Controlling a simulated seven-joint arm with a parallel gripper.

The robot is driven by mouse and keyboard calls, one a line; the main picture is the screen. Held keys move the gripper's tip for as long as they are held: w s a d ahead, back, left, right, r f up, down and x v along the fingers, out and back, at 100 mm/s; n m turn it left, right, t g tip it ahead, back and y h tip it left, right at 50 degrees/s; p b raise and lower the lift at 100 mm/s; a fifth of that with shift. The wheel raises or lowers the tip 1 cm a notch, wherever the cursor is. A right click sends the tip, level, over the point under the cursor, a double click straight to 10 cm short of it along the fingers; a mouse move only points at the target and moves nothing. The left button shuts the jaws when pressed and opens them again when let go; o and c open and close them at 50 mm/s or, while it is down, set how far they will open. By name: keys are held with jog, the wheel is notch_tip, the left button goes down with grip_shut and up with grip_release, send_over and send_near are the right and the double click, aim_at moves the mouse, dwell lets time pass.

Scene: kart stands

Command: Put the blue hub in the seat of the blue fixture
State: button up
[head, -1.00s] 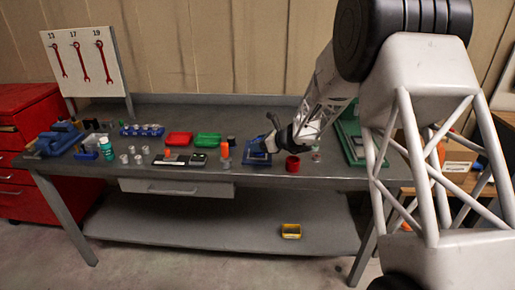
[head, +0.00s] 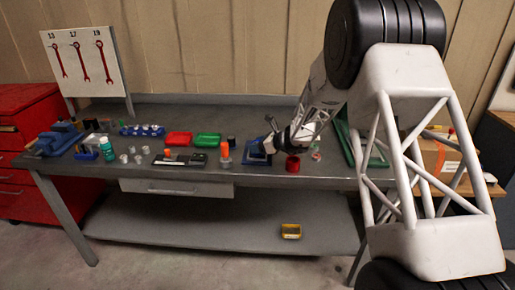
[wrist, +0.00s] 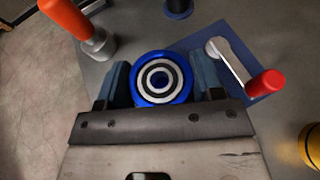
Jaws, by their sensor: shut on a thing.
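My gripper (wrist: 163,82) is shut on the blue hub (wrist: 162,101), a round blue piece with white and dark rings on its face, held between its two fingers. The blue fixture (wrist: 262,62) is a flat blue plate to the right of the hub and partly behind it in the wrist view; a metal lever with a red handle lies over it. In the head view the blue fixture (head: 256,158) is near the bench's front, with my gripper (head: 270,146) over or beside it. The hub cannot be made out there. The seat is not clearly visible, and I cannot tell whether the hub touches the fixture.
An orange-handled tool (wrist: 70,18) stands left of the hub, and a dark blue spool (wrist: 178,8) lies beyond it. A yellow part (wrist: 312,146) is at the right edge.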

jog(key=shift+f, duration=0.65)
jog(key=shift+f, duration=0.1)
jog(key=o, duration=1.1)
jog(key=shift+d, duration=0.1)
jog(key=v, duration=1.2)
jog(key=shift+s, duration=0.1)
